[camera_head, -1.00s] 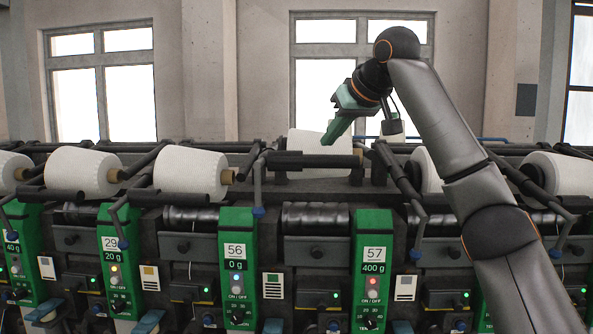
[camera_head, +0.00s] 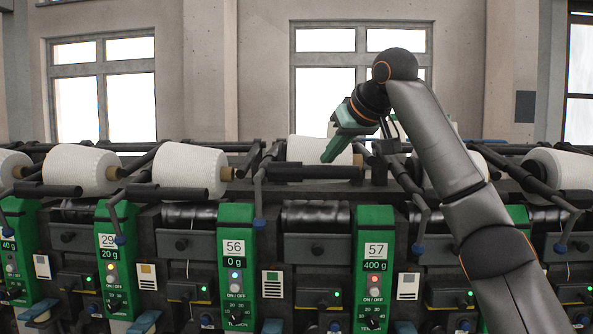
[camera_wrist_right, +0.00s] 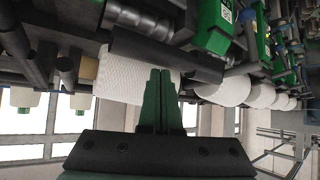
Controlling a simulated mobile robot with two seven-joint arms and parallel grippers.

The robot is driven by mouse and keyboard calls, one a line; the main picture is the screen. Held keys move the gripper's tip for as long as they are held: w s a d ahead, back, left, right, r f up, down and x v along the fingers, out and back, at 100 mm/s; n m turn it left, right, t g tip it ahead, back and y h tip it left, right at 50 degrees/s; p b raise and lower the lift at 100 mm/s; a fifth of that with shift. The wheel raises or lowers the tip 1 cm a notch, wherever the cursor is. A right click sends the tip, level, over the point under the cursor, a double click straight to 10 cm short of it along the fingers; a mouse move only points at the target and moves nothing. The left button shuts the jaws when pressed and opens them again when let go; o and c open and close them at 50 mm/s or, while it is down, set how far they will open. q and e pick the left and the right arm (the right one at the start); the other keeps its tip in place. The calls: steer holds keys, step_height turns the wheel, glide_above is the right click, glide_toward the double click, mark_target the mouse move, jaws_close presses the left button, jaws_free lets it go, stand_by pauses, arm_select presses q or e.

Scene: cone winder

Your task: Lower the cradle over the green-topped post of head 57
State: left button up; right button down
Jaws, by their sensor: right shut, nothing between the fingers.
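Head 57's green-topped post (camera_head: 375,219) stands at the front of the machine, its panel reading 57 and 400 g. The cradle's dark bar (camera_head: 312,173) lies behind and left of the post top and above it, in front of a white cone (camera_head: 310,150). It sits higher than the neighbouring bar. My right gripper (camera_head: 328,158) is shut and empty, with its green fingers pointing down at the cradle. In the right wrist view the fingertips (camera_wrist_right: 161,73) overlap the cradle bar (camera_wrist_right: 165,55); I cannot tell whether they touch. My left gripper is not in view.
Head 56's green post (camera_head: 236,219) stands to the left. White cones (camera_head: 188,168) and dark bars (camera_head: 178,195) of neighbouring heads flank the cradle closely. My right arm covers part of the heads at the right.

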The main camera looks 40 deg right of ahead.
steer(key=shift+f, duration=0.4)
steer(key=shift+s+a+r, duration=0.1)
steer(key=shift+r, duration=0.4)
step_height(320, 180, up, 6)
steer(key=s+a+p, duration=0.2)
steer(key=s+p, duration=0.1)
steer(key=p, duration=0.1)
steer(key=shift+a+r+p, duration=0.2)
steer(key=shift+r+p, duration=0.05)
steer(key=shift+p, duration=0.05)
